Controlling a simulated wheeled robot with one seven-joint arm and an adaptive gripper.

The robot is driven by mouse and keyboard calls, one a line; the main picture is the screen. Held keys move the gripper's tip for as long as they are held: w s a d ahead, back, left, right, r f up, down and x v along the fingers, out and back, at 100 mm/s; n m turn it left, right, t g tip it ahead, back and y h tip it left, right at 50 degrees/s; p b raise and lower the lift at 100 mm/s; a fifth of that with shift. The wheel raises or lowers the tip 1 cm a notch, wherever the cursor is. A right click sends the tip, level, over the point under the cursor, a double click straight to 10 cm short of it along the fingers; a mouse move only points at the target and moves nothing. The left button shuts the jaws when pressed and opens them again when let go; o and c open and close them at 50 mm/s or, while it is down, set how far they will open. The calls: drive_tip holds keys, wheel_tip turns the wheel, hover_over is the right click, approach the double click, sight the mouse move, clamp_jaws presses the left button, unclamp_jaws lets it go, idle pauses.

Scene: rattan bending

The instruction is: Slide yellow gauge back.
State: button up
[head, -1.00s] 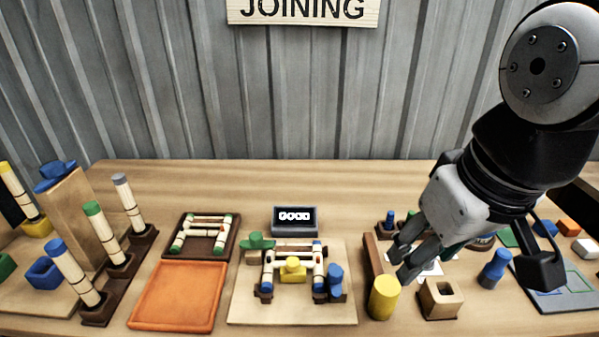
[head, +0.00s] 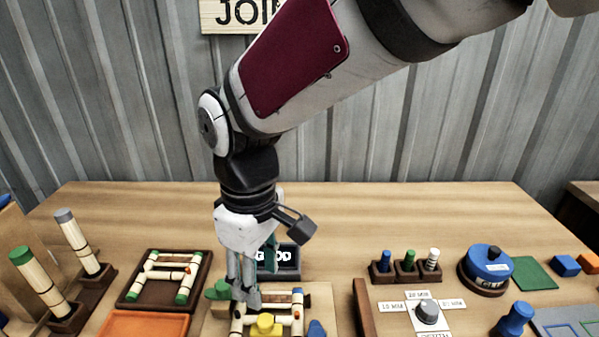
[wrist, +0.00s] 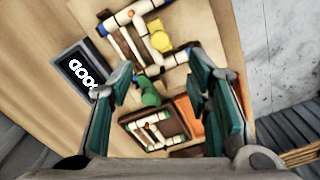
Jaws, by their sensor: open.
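The yellow gauge (head: 266,325) is a small block inside the rattan frame (head: 298,312) on the light wooden board, at the bottom of the head view. The gauge also shows near the top of the wrist view (wrist: 160,41). My gripper (head: 243,300) points down over the board's left side, by the green block (head: 219,290). In the wrist view, my gripper's teal-padded fingers (wrist: 162,92) are spread wide with nothing between them. The green block (wrist: 150,94) shows beyond the gap. My fingers partly cover the frame's left side in the head view.
A display reading GOOD (head: 285,262) stands behind the board. A brown tray with a second frame (head: 165,279) and an orange mat (head: 145,324) lie to the left. A brown rail (head: 362,308) and a white card with a knob (head: 427,312) are to the right.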

sight(265, 320)
wheel_tip(265, 320, down, 11)
drive_tip(key=shift+f+b, duration=0.1)
drive_tip(key=shift+b, duration=0.35)
clamp_jaws()
